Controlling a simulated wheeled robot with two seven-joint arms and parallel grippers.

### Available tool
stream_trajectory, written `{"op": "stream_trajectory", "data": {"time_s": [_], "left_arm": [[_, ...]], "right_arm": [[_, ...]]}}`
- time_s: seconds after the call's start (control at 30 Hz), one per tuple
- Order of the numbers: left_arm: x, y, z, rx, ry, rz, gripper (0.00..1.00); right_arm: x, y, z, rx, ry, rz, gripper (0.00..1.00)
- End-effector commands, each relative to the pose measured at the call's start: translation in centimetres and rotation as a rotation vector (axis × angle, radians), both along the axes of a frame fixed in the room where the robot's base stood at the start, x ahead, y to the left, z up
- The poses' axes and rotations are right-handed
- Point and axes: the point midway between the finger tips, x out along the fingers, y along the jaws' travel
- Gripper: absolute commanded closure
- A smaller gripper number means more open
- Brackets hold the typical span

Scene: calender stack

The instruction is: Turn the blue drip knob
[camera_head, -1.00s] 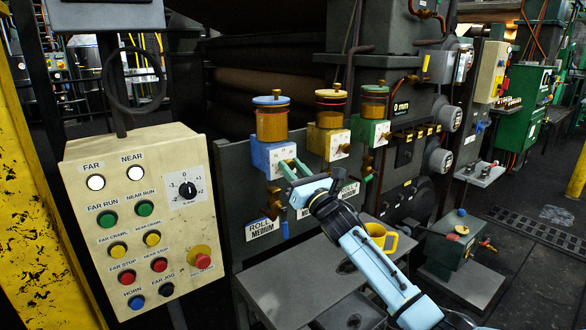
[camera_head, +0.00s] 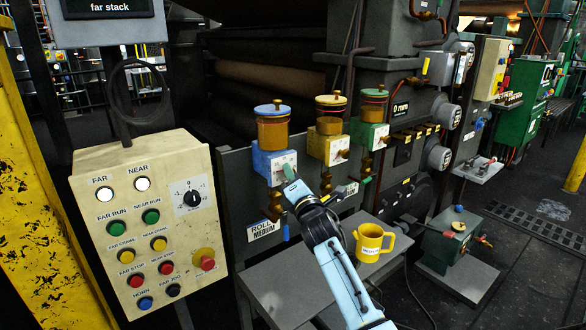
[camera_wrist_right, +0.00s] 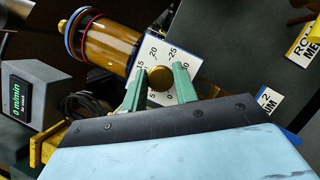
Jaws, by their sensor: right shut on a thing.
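The blue drip oiler, a blue block (camera_head: 260,165) with a white dial face (camera_head: 281,163) and a blue-lidded amber oil cup (camera_head: 272,128), is left of centre in the head view. My right gripper (camera_head: 289,174) is at its dial and hides the knob there. In the right wrist view, my right gripper's green fingers (camera_wrist_right: 160,84) are shut on the round brass knob (camera_wrist_right: 160,77), one on each side. The numbered white dial (camera_wrist_right: 172,54) shows behind them. The amber cup (camera_wrist_right: 112,42) points up and left. My left gripper is out of view.
A yellow-lidded oiler (camera_head: 330,128) and a green one (camera_head: 371,118) stand to the right of the blue one. A cream button panel (camera_head: 150,222) stands left. A yellow can (camera_head: 371,241) sits on the grey table (camera_head: 275,280) beside my right arm.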

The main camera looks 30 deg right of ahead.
Motion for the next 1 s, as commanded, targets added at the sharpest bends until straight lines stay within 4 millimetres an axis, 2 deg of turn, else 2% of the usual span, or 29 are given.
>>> {"op": "stream_trajectory", "data": {"time_s": [0.03, 0.47, 1.0], "left_arm": [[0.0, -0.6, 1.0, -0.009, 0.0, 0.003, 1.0], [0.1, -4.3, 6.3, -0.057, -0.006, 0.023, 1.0], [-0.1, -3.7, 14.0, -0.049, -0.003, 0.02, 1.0]], "right_arm": [[0.0, 0.1, 0.4, 0.047, 0.005, 0.0, 0.94], [0.0, 0.1, 0.6, 0.453, 0.038, -0.001, 0.94], [0.0, 0.0, 0.9, 0.963, 0.078, -0.002, 0.94]]}}
